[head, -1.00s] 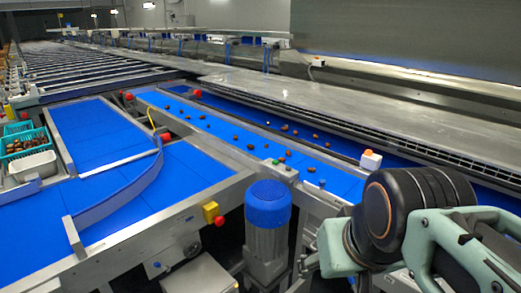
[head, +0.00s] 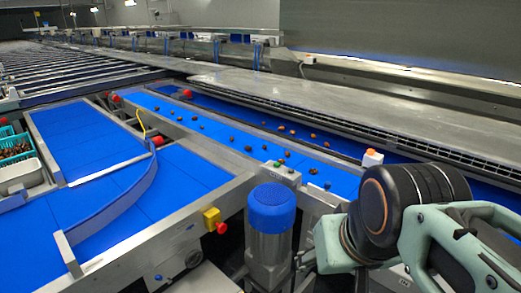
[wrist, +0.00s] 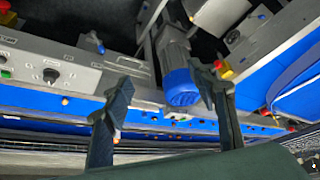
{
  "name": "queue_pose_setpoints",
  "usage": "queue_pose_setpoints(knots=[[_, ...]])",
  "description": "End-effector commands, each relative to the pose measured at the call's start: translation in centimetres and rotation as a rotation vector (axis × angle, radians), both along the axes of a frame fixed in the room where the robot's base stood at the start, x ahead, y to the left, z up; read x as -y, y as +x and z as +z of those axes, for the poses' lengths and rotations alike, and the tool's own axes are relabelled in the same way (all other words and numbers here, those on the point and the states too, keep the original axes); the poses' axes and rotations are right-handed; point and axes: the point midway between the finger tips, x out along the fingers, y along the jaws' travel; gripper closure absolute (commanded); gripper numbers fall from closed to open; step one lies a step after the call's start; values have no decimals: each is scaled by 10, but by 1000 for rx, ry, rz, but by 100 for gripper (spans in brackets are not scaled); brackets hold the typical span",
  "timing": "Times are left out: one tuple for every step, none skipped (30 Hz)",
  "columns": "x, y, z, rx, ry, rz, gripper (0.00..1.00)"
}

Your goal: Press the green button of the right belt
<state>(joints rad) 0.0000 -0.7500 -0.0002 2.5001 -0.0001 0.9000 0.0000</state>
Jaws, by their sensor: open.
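The right belt (head: 213,129) is blue and carries several brown dates. A small grey control box (head: 282,174) sits on its near side rail, behind the blue-capped motor (head: 271,208); a small green button (head: 277,164) shows on it, with a reddish one beside it. In the wrist view a green button (wrist: 5,73) shows at the far left edge on a grey panel, near a black knob (wrist: 50,75); I cannot tell whether it is the same button. My gripper (wrist: 162,68) is open and empty, its two dark fingers apart, with the motor (wrist: 182,84) beyond them.
A yellow box with a red emergency button (head: 212,219) is on the near frame, left of the motor. An orange-topped white box (head: 372,158) stands by the belt near my arm. A curved blue guide (head: 115,210) crosses the left belt. Teal baskets (head: 14,150) are far left.

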Motion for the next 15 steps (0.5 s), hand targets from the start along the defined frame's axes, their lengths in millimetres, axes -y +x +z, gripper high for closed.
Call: queue_pose_setpoints(knots=[[0,0,0,0,0,0,53],[0,0,0,0,0,0,56],[0,0,0,0,0,0,61],[0,0,0,0,0,0,64],[0,0,0,0,0,0,68],[0,0,0,0,0,0,72],[0,0,0,0,0,0,75],[0,0,0,0,0,0,79],[0,0,0,0,0,0,83],[0,0,0,0,0,0,86],[0,0,0,0,0,0,90],[0,0,0,0,0,0,94],[0,0,0,0,0,0,97],[0,0,0,0,0,0,100],[0,0,0,0,0,0,100]])
